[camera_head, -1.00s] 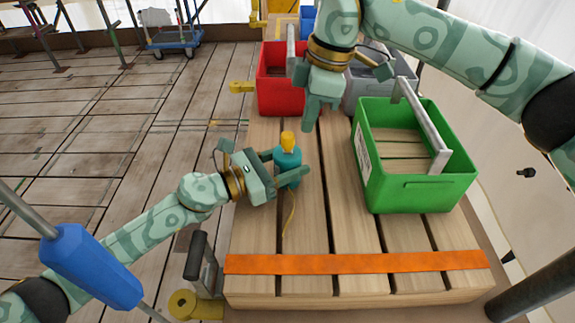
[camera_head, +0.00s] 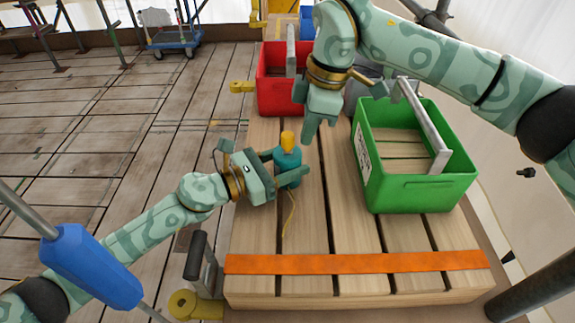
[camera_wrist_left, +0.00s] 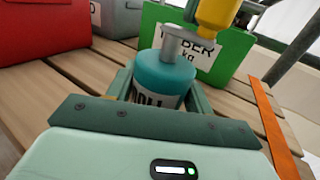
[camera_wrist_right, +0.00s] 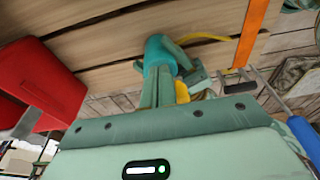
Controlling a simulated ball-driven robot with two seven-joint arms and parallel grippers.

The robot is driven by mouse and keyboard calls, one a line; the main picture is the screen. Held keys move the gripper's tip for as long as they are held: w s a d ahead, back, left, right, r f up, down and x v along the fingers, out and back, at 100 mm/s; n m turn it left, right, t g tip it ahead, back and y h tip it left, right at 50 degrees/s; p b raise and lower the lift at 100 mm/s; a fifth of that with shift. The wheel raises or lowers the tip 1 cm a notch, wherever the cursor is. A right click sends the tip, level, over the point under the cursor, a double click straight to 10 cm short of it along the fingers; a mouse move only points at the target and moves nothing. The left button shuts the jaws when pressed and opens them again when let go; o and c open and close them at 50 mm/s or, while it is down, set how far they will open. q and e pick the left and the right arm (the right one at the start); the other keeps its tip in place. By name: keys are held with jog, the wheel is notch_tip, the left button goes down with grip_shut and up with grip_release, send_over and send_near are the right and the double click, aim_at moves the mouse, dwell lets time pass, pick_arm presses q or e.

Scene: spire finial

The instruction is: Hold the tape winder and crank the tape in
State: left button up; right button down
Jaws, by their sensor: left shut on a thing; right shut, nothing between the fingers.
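The tape winder is a teal drum (camera_head: 288,169) with a yellow crank knob (camera_head: 287,140) on top, standing on the slatted wooden pallet top. My left gripper (camera_head: 279,172) is shut on the drum from the left. In the left wrist view the drum (camera_wrist_left: 160,80) sits between the fingers, with a grey crank post and the yellow knob (camera_wrist_left: 216,14) above it. A thin yellow tape (camera_head: 290,215) trails from the drum toward the front. My right gripper (camera_head: 310,132) is shut and empty, pointing down above and slightly right of the knob, apart from it in the head view.
A green crate (camera_head: 425,193) stands right of the winder, and a red crate (camera_head: 275,98) behind it. A grey crate is partly hidden behind my right arm. An orange strap (camera_head: 355,263) crosses the front slats.

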aim_at(285, 136)
jog(key=shift+s+a, duration=0.1)
jog(key=shift+a, duration=0.1)
jog(key=shift+s+a, duration=0.2)
jog(key=shift+a, duration=0.3)
dwell(0.3)
jog(key=shift+s+a, duration=0.75)
dwell(1.1)
jog(key=shift+a, duration=0.7)
dwell(0.4)
jog(key=shift+w+a, duration=0.5)
jog(key=shift+a, duration=0.35)
dwell(1.0)
jog(key=shift+w+a, duration=0.25)
jog(key=shift+w, duration=0.45)
dwell(0.6)
jog(key=shift+w, duration=0.35)
dwell(0.6)
